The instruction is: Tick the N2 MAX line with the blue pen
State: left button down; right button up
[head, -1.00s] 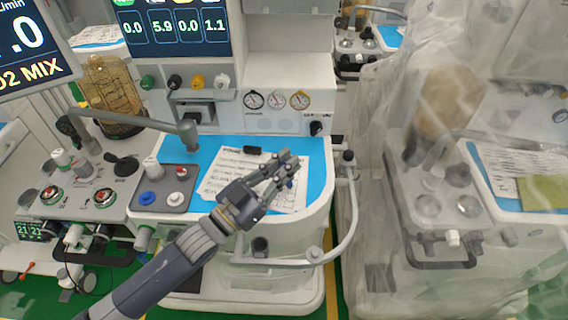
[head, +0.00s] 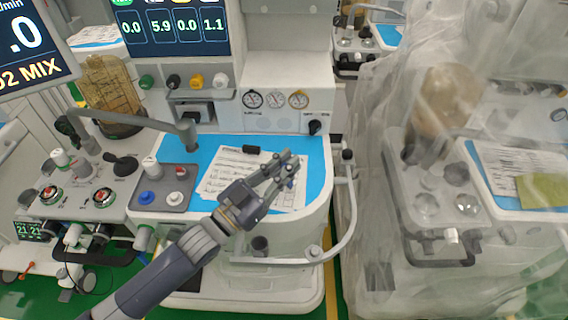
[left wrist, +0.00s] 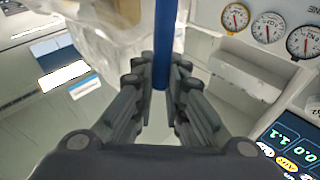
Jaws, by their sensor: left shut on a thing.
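My left gripper (head: 284,170) is over the right side of a white sheet with lines of writing (head: 222,184), which lies on the blue worktop of the cart. In the left wrist view, its fingers (left wrist: 160,80) are shut on a blue pen (left wrist: 166,35) that sticks out beyond the fingertips. In the head view the pen is mostly hidden by the fingers, and I cannot tell whether its tip touches the sheet. The writing is too small to pick out the N2 MAX line. My right gripper is not in view.
A black clip-like object (head: 251,149) lies at the sheet's top edge. A grey tray (head: 165,200) with knobs stands left of the sheet. A white rail (head: 346,215) curves round the worktop's right side. A plastic-draped cart (head: 440,200) stands at the right.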

pick_arm(q)
jog(key=shift+d, duration=0.3)
dwell(0.5)
notch_tip(320, 180, up, 7)
jog(key=p, duration=0.7)
jog(key=shift+r, duration=0.1)
dwell(0.6)
